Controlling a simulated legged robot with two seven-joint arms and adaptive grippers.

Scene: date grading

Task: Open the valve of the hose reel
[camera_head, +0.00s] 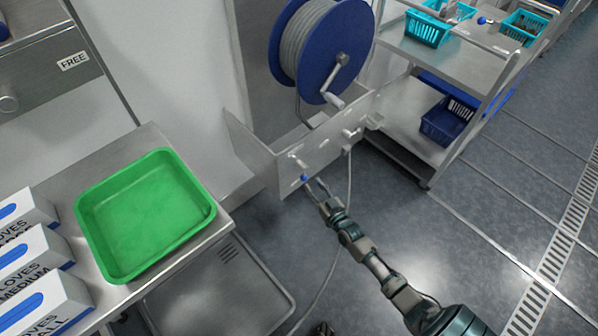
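The hose reel (312,45) is a blue drum wound with grey hose, with a crank on its side, mounted at the top middle. Below it is a pale metal panel (325,150). A small valve with a blue tip (305,178) sticks out of the panel's front low on the left side. My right gripper (314,184) reaches up from the lower right, and its fingers are spread apart just at the blue tip. I cannot tell whether a finger touches it.
A green tray (143,214) and glove boxes (37,262) stand on the steel table at left. A shelf cart (415,118) with teal and blue baskets stands at right. A hose (346,205) hangs to the floor. The floor at right is clear.

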